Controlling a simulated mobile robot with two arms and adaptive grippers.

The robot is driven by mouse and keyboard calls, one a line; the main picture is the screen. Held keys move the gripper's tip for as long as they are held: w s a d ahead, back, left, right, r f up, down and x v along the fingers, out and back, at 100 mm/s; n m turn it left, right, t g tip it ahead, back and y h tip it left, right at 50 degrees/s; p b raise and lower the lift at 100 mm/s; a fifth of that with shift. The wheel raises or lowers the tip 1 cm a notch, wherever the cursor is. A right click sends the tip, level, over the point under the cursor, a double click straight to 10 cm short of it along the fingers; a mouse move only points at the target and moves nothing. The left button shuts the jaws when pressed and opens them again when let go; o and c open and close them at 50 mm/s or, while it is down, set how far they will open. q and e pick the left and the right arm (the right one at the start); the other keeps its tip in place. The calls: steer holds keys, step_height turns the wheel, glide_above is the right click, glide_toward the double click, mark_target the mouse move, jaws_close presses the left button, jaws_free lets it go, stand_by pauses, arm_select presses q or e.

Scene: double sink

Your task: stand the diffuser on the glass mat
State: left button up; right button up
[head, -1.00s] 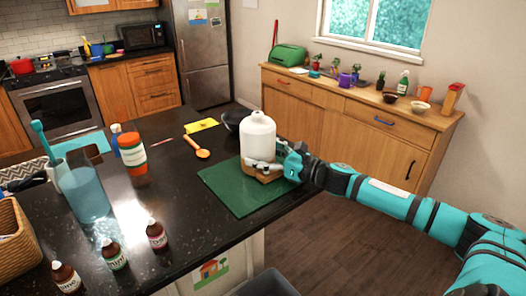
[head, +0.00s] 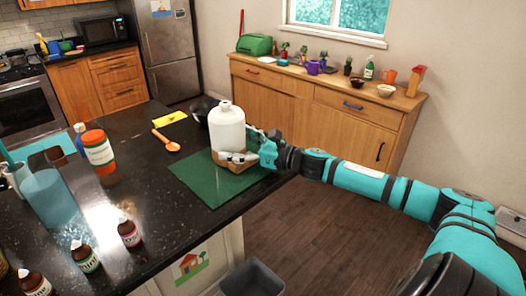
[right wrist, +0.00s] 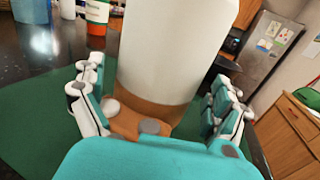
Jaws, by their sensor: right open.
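The diffuser (head: 228,130), a white bottle-shaped body on a brown wooden base, stands upright over the back part of the green glass mat (head: 207,188). Its base appears to rest on the mat; the contact line is partly hidden by my fingers. My right gripper (head: 247,153) reaches in from the right, low at the base, with fingers on both sides. In the right wrist view the diffuser (right wrist: 170,50) stands between the open fingers (right wrist: 160,112), with small gaps visible beside it. My left gripper is not in view.
An orange-and-white jar (head: 99,152), a blue tumbler (head: 48,200) and several small bottles stand left. The mat's front is bare.

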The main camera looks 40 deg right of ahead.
mark_target(243, 146)
steer(key=b+v, duration=0.1)
steer(key=v, duration=0.4)
steer(key=shift+a+f, duration=0.1)
steer(key=shift+p+v, duration=0.4)
steer(key=shift+v, duration=2.6)
